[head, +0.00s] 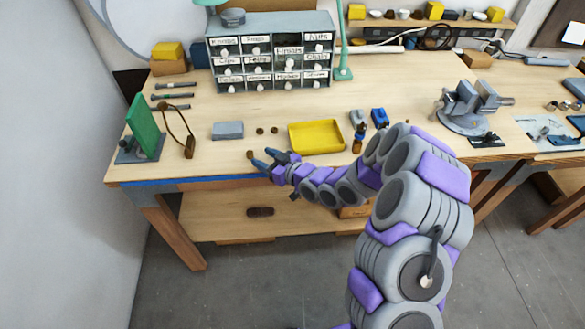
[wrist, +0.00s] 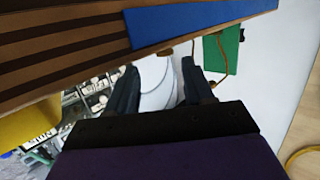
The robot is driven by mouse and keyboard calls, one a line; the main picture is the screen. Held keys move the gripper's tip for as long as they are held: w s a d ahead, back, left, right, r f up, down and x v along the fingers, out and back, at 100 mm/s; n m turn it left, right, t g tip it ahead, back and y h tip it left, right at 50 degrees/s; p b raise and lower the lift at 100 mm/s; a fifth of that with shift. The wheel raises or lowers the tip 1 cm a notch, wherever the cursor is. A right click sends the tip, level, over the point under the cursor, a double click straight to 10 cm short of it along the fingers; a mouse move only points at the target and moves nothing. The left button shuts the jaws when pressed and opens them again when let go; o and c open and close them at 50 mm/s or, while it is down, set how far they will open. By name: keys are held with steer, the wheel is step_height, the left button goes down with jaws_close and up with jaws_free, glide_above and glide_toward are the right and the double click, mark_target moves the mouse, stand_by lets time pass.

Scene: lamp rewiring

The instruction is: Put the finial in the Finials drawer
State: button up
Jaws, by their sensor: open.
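The grey drawer cabinet (head: 268,18) stands at the back of the bench with several labelled drawers. The drawer (head: 289,51), whose label seems to read Finials, sits lower in the picture than its row, with a dark gap above, and looks pulled out. My gripper (head: 262,160) is open and low over the bench's front edge, beside a small brown piece (head: 250,154) that may be the finial. Whether they touch is unclear. In the wrist view the fingers (wrist: 160,88) are apart with no held thing visible. The cabinet shows tilted there (wrist: 92,88).
Two small brown pieces (head: 267,131) lie between a grey-blue box (head: 228,130) and a yellow tray (head: 316,136). A green board (head: 143,124) with a looped cord stands at left. A vise (head: 468,105) is at right. Bench between tray and cabinet is mostly clear.

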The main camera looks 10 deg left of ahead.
steer(key=p+v, duration=0.2)
steer(key=v, duration=0.9)
